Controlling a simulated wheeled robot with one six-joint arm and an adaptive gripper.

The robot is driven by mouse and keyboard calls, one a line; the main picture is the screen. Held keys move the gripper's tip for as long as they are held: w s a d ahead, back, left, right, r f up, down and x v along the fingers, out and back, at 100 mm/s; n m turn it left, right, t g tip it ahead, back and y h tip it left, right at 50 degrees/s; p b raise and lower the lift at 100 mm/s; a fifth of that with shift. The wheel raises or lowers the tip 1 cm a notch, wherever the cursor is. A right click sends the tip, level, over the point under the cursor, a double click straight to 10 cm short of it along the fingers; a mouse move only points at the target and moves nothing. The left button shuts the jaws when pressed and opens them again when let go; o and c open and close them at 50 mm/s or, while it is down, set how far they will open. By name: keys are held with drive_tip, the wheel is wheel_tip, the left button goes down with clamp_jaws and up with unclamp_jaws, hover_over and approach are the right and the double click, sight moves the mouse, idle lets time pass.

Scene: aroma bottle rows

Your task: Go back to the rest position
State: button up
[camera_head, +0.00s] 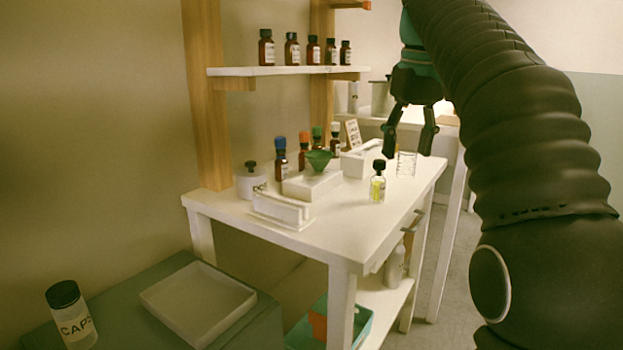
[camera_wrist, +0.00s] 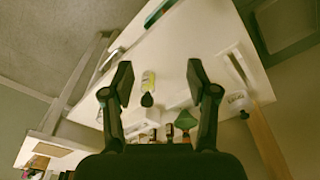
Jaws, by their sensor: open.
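My gripper (camera_head: 410,140) hangs open and empty above the right part of the white table (camera_head: 330,235) in the head view. In the wrist view my gripper (camera_wrist: 160,85) shows two spread fingers with nothing between them touching either one. The same bottle (camera_wrist: 148,82) shows between the fingers in the wrist view, farther off on the table. A clear glass (camera_head: 406,164) stands just below the fingertips in the head view.
A shelf (camera_head: 290,71) above holds more brown bottles. A CAPS jar (camera_head: 73,315) and white tray (camera_head: 199,300) are at lower left.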

drive_tip(key=s+f+m+t, duration=0.1)
drive_tip(key=s+f+t, duration=0.1)
drive_tip(key=s+f, duration=0.9)
drive_tip(key=s+f+m+t, duration=0.2)
drive_tip(key=s+f, duration=0.9)
drive_tip(key=f, duration=0.7)
drive_tip(key=shift+s+a+f, duration=0.2)
drive_tip(key=shift+s+f, duration=0.15)
drive_tip(key=shift+f, duration=0.05)
